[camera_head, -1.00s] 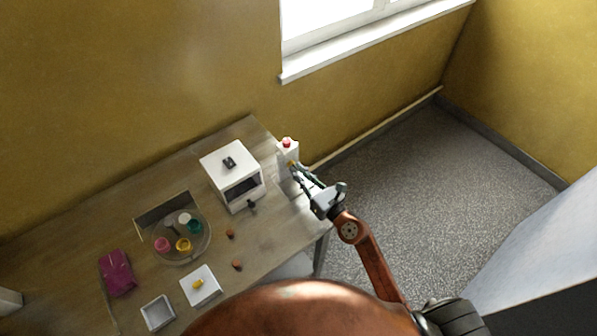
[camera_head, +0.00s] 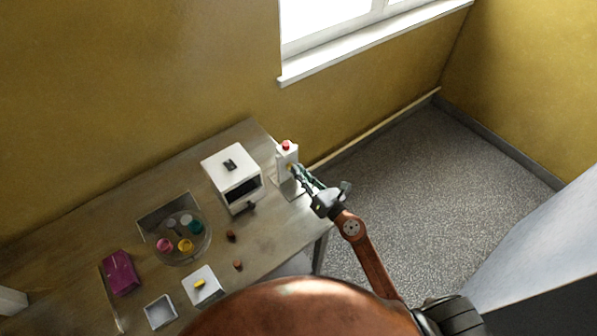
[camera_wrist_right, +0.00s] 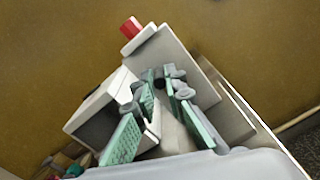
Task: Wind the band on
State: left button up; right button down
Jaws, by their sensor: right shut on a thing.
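A white upright post (camera_head: 284,178) with a red button (camera_head: 286,146) on top stands at the right end of the table. My right gripper (camera_head: 297,171) is at the side of this post, by a small yellow spot. In the right wrist view my green-padded fingers (camera_wrist_right: 163,84) close around a small dark knob-like part (camera_wrist_right: 159,83) in front of the post; its exact shape is hidden. A white box machine (camera_head: 226,168) with a dark front opening stands beside the post. I cannot make out the band. My left gripper is not in view.
The wooden table (camera_head: 262,238) holds a round clear tray (camera_head: 181,258) with several coloured pots, a magenta packet (camera_head: 121,273), a white tray (camera_head: 160,312), a white plate (camera_head: 213,296) with a yellow piece, and small brown pieces (camera_head: 238,265). A wall stands behind.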

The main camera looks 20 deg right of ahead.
jog(key=d+m+p, duration=0.1)
jog(key=m+p, duration=0.1)
jog(key=m, duration=0.3)
jog(key=f+m+p, duration=0.1)
jog(key=m+p, duration=0.1)
jog(key=m, duration=0.3)
jog(key=w+d+f+m+p, duration=0.1)
jog(key=m+p, duration=0.1)
jog(key=m, duration=0.3)
jog(key=shift+d+m, duration=0.3)
jog(key=shift+d, duration=0.05)
jog(key=shift+f+m+p, duration=0.35)
jog(key=shift+m+p, duration=0.25)
jog(key=shift+m, duration=0.65)
jog(key=shift+f+m+p, duration=0.35)
jog(key=shift+m+p, duration=0.25)
jog(key=shift+m, duration=0.65)
jog(key=c, duration=2)
grip_release()
jog(key=shift+o, duration=0.2)
jog(key=shift+s, duration=0.1)
